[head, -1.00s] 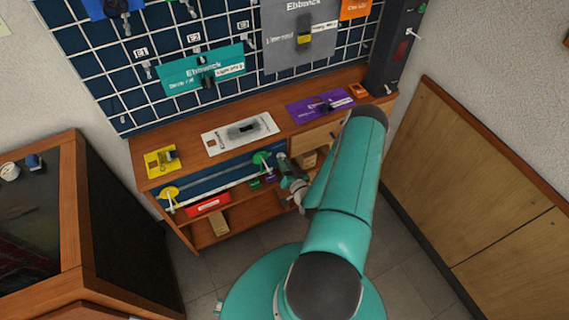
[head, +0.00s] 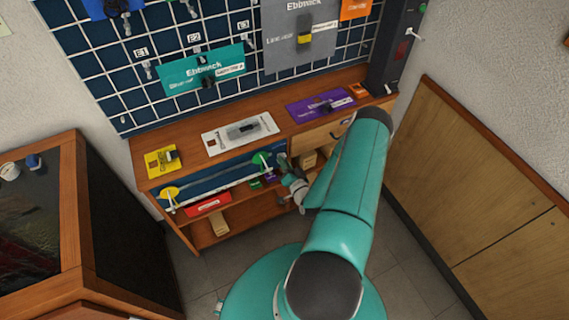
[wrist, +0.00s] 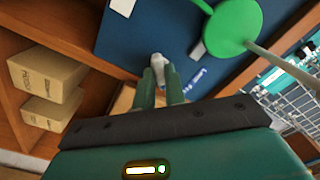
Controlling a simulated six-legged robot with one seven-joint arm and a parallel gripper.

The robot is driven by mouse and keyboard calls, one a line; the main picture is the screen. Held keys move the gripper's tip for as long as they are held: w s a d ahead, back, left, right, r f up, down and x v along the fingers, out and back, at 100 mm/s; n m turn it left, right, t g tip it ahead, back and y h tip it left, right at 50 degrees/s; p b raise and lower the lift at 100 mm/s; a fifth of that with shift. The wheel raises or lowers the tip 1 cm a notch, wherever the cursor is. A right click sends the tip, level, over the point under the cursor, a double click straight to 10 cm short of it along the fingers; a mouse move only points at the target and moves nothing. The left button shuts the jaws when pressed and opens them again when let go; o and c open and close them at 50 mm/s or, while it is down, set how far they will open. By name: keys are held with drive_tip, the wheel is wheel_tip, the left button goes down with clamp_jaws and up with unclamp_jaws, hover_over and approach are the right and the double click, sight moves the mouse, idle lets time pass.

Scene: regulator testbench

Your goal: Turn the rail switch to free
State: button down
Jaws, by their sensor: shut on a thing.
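The rail switch shows in the wrist view as a light grey lever (wrist: 158,66) on the dark blue panel (wrist: 135,35). My gripper (wrist: 160,84) is shut on this lever, one green finger on each side. The fingers hide its lower part, and I cannot read its setting. A white label beside it is too blurred to read. In the head view my gripper (head: 286,168) is at the right end of the blue panel (head: 215,180), just right of the green disc (head: 262,160). The lever is too small to make out there.
The green disc (wrist: 236,26) and its pale rod are close to my fingers in the wrist view. A yellow disc (head: 170,193) is at the rail's left end. Boxes (wrist: 45,75) sit on the shelf. A wooden cabinet (head: 72,200) stands left; floor shows between.

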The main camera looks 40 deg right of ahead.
drive_tip(key=c, duration=1.5)
unclamp_jaws()
drive_tip(key=shift+o, duration=0.2)
drive_tip(key=v, duration=1.4)
drive_tip(key=shift+w, duration=0.1)
